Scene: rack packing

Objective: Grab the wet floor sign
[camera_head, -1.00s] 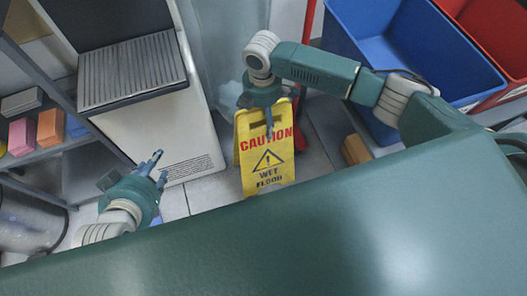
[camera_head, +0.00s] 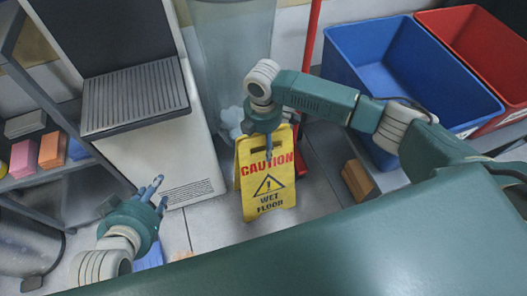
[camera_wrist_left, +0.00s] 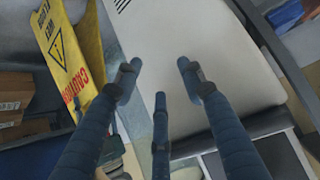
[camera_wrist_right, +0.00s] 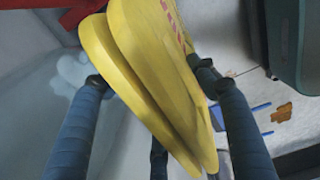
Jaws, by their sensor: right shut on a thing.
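The yellow wet floor sign (camera_head: 266,182) stands upright in the middle of the head view, with red and black lettering on its face. My right gripper (camera_head: 268,150) is at its top edge, shut on it. In the right wrist view the sign's two yellow panels (camera_wrist_right: 150,75) run between the fingers. The sign also shows in the left wrist view (camera_wrist_left: 68,50) at the upper left. My left gripper (camera_head: 152,192) is open and empty, to the left of the sign; its spread fingers (camera_wrist_left: 158,85) show in the left wrist view.
A white machine with a grey grille (camera_head: 135,95) stands left of the sign. A blue bin (camera_head: 350,65) and a red bin (camera_head: 480,50) are at the right. A shelf with coloured blocks (camera_head: 52,150) is at far left. A red pole (camera_head: 313,45) stands behind the sign.

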